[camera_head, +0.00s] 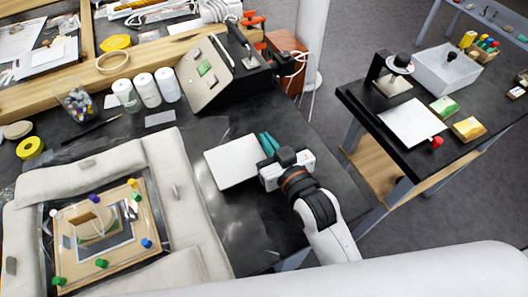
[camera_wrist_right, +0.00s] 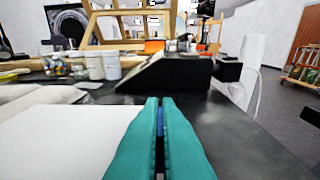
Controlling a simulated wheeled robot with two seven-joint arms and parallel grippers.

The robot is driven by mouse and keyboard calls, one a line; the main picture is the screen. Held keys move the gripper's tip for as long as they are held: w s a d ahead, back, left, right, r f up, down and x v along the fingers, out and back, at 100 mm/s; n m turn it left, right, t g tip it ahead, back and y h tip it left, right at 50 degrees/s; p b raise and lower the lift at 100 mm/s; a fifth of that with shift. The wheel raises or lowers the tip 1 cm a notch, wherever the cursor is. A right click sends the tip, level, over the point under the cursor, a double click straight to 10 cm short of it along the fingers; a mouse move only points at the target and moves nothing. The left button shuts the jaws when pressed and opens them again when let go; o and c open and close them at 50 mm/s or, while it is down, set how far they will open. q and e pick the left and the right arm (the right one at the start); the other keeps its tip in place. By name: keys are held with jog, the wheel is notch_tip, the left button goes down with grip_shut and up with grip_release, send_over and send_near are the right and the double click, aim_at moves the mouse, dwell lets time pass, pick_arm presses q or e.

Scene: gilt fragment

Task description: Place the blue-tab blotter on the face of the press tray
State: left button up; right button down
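A flat white square (camera_head: 233,161), apparently the blotter, is above or on the dark bench, left of my right gripper; I cannot tell whether it touches the bench. It also fills the lower left of the right wrist view (camera_wrist_right: 55,140). My right gripper (camera_head: 268,144) has its teal fingers close together at the square's right edge. In the wrist view a thin blue piece (camera_wrist_right: 160,122), apparently its tab, shows between them. No face is clearly marked as the press tray: a framed wooden board (camera_head: 68,270) lies at lower left, and a sloped pale panel (camera_head: 192,75) stands behind. My left gripper is out of view.
Pale padded bolsters (camera_head: 185,190) surround the wooden board, which carries coloured pegs. White jars (camera_head: 147,90) and a small grey plate (camera_head: 160,118) stand behind. A second table at right holds a white square (camera_head: 410,123) with a red knob (camera_head: 437,142). Bare bench lies below the blotter.

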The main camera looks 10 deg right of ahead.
jog(key=shift+f, duration=2.35)
jog(key=shift+f, duration=0.1)
jog(key=c, duration=1.6)
grip_release()
jog(key=shift+c, duration=0.2)
